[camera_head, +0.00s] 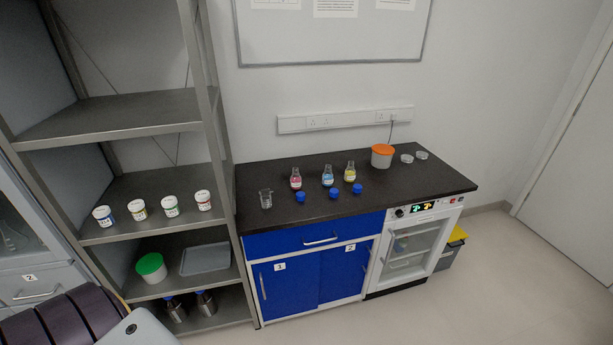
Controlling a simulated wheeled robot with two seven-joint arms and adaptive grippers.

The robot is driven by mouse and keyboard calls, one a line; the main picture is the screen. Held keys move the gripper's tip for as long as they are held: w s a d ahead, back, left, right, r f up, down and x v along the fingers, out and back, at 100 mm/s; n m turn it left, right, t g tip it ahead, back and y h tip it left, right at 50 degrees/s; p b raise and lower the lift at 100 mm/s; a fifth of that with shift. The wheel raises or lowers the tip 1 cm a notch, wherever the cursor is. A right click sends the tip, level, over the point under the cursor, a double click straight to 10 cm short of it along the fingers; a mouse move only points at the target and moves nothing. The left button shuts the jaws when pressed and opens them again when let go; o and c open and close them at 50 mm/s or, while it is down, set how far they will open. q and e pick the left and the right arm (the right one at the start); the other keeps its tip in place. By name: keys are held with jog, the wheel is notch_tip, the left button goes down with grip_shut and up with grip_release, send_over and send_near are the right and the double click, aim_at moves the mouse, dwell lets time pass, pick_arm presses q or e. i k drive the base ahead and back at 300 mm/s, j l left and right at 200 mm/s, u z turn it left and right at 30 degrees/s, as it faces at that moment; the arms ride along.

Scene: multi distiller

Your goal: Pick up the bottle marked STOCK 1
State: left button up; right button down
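No label reading STOCK 1 is legible at this size. Two steel bottles with dark blue caps, a left one (175,310) and a right one (206,302), stand side by side on the lowest shelf of the metal rack at left. Several small white jars with coloured labels stand in a row on the middle shelf, from the leftmost jar (103,216) to the rightmost jar (203,200). Three flasks holding red (296,179), blue (328,177) and yellow (349,172) liquid stand on the black counter. Neither gripper is in view.
The metal rack's middle shelf (150,187) also has bare room. Below it are a green-lidded tub (151,267) and a grey tray (206,258). The black counter (400,190) holds a beaker (266,199), blue caps and an orange-lidded tub (382,156). Open floor (480,290) lies at right.

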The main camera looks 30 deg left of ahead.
aim_at(328, 178)
jog(key=i+l+u, duration=0.25)
jog(key=u, duration=0.15)
jog(key=i+l+u, duration=0.15)
jog(key=l+u, duration=0.2)
jog(key=i+l+u, duration=0.15)
jog(key=l+u, duration=0.25)
